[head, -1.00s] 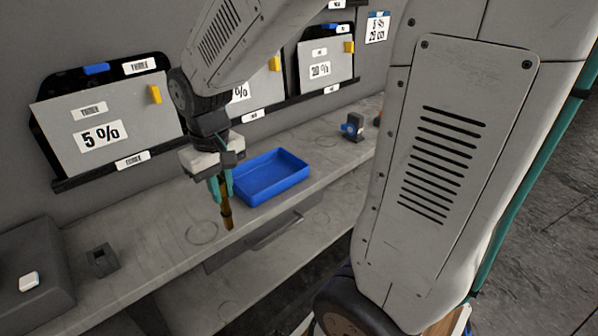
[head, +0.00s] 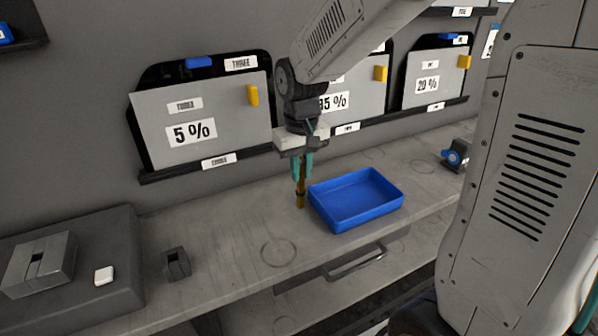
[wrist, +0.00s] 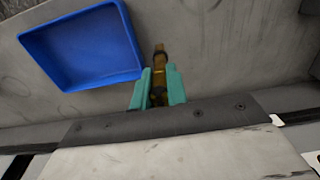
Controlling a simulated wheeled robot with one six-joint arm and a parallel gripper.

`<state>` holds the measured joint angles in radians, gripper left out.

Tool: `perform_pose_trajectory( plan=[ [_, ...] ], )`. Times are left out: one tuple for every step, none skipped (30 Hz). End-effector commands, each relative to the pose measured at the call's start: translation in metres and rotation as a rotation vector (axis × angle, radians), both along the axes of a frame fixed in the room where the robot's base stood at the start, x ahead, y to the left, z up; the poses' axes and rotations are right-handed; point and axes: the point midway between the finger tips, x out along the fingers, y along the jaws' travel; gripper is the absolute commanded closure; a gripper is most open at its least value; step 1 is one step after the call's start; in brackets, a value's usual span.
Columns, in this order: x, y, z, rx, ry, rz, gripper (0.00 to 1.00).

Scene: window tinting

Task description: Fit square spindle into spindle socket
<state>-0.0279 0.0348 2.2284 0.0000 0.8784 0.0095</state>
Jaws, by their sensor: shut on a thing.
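My gripper (head: 302,176) is shut on a brass-brown square spindle (head: 300,196), with its teal fingers on either side of it. The spindle hangs roughly upright with a dark band near its lower end, just left of the blue tray. In the wrist view the spindle (wrist: 159,60) sticks out beyond the gripper's fingertips (wrist: 158,84). A small dark block with an opening in its top (head: 176,264), which looks like the spindle socket, stands on the bench to the left of the gripper. The spindle is well apart from it. The inside of the opening is too small to make out.
The blue tray (head: 357,200) is close beside the spindle and looks empty. A grey raised box (head: 110,245) with a slotted block (head: 40,262) and a white piece (head: 104,275) is at the left. Panels in wall racks (head: 200,120) stand behind. Bench between gripper and socket is clear.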

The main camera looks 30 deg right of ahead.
Motion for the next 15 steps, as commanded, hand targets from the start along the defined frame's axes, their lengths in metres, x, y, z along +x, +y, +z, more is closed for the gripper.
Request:
perform_pose_trajectory(
  plan=[
    [0.001,-0.002,0.0,0.0,0.0,-0.004,1.0],
    [0.001,-0.003,-0.001,0.0,0.0,-0.006,1.0],
    [0.001,-0.005,-0.003,0.0,0.0,-0.009,1.0],
    [0.001,-0.007,-0.005,0.0,0.001,-0.011,1.0],
    [0.001,-0.008,-0.009,0.0,0.002,-0.013,1.0],
    [0.001,-0.01,-0.014,0.0,0.003,-0.016,1.0],
    [0.0,-0.011,-0.019,0.0,0.003,-0.018,1.0],
    [0.0,-0.012,-0.023,0.0,0.005,-0.02,1.0],
    [0.0,-0.013,-0.029,0.0,0.004,-0.021,1.0],
    [0.0,-0.014,-0.032,0.0,0.003,-0.022,1.0],
    [0.0,-0.014,-0.035,0.0,0.003,-0.022,1.0],
    [0.001,-0.014,-0.036,0.0,0.001,-0.023,1.0],
    [0.001,-0.014,-0.036,0.0,0.0,-0.023,1.0],
    [0.001,-0.014,-0.036,0.0,-0.001,-0.023,1.0],
    [0.001,-0.014,-0.035,0.0,-0.001,-0.023,1.0]
  ],
)
